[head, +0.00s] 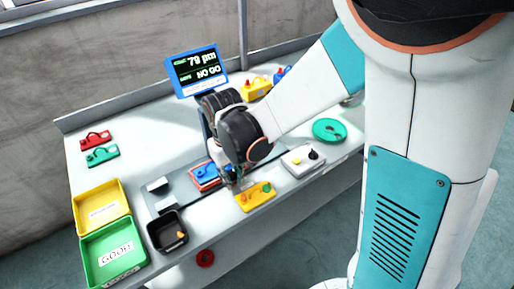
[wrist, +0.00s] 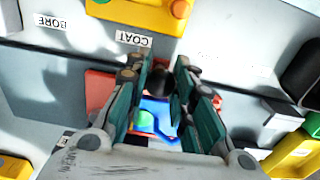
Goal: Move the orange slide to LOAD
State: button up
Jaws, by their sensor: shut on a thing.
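The orange slide (head: 205,185) is a red-orange plate on the grey rail area in the middle of the bench, with a blue part (head: 206,172) on it. In the wrist view the slide (wrist: 98,88) shows on both sides of my fingers, and the blue part (wrist: 160,108) with a green spot lies between them. My gripper (head: 232,180) points down at the slide's right side. In the wrist view its fingers (wrist: 178,90) are closed around a dark knob (wrist: 188,80), apparently the slide's. The knob's base is hidden. No LOAD label is readable.
BORE (wrist: 50,22) and COAT (wrist: 133,40) labels mark the bench. A yellow part (head: 255,196) and a white switch box (head: 295,166) stand close right of my gripper. A black bin (head: 168,238), yellow tray (head: 80,230) and green GOOD tray (head: 140,262) lie left.

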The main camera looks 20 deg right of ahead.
jog(key=a, duration=0.2)
jog(key=s+a, duration=0.1)
jog(key=a, duration=0.1)
jog(key=s+a, duration=0.1)
jog(key=a, duration=0.1)
jog(key=o, duration=0.8)
notch_tip(320, 180, up, 9)
jog(key=p, duration=0.6)
jog(key=shift+p, duration=0.3)
